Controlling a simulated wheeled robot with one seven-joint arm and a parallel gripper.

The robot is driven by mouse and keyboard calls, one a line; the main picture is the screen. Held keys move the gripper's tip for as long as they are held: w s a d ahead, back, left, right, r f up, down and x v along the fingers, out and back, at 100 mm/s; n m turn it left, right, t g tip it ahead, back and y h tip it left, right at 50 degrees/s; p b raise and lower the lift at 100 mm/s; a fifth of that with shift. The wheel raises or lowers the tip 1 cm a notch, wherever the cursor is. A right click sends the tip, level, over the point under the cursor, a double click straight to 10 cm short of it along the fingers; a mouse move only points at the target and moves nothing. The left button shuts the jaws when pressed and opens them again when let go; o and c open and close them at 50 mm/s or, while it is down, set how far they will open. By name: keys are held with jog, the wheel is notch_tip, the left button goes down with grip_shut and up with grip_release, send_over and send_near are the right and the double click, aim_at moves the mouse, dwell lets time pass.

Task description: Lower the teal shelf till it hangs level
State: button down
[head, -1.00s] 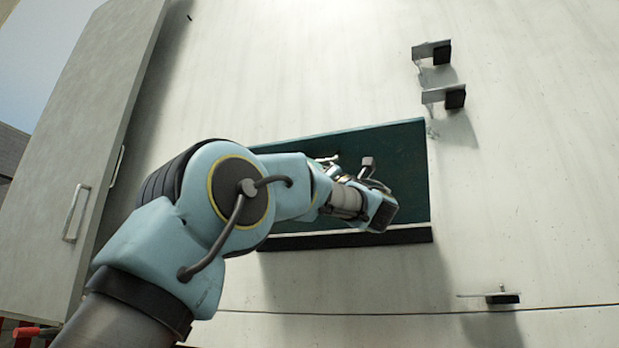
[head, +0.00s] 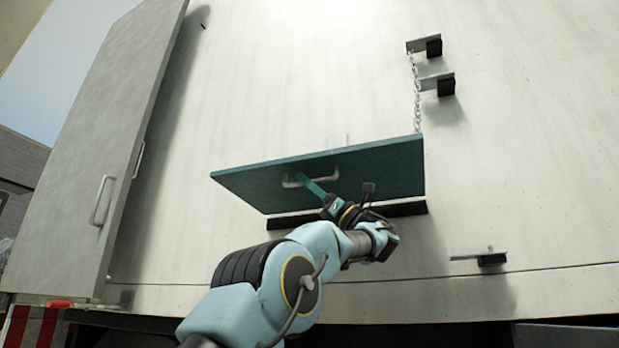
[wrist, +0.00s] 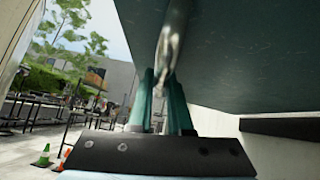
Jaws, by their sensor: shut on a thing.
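The teal shelf (head: 385,165) is swung out from the pale wall above a black strip (head: 405,209), its outer face with the handle seen from below. I cannot tell from here whether it is fully level. My gripper (head: 313,187) is shut on the metal handle (head: 297,181) near the shelf's outer edge. In the wrist view the teal fingers (wrist: 161,100) close around the handle bar (wrist: 170,45), and the shelf's underside (wrist: 245,55) fills the upper right. A chain (head: 416,95) runs from the upper bracket (head: 424,45) down to the shelf's right side.
A grey door (head: 95,150) with handles stands open at the left. A second bracket (head: 437,84) and a lower latch (head: 482,257) stick out of the wall at the right. Traffic cones (wrist: 44,156) stand on the ground in the wrist view.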

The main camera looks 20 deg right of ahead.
jog(key=shift+f+n, duration=0.3)
jog(key=shift+f, duration=0.05)
jog(key=c, duration=0.8)
grip_release()
jog(key=shift+c, duration=0.2)
jog(key=p+v, duration=0.1)
jog(key=v, duration=1)
jog(key=shift+r, duration=0.15)
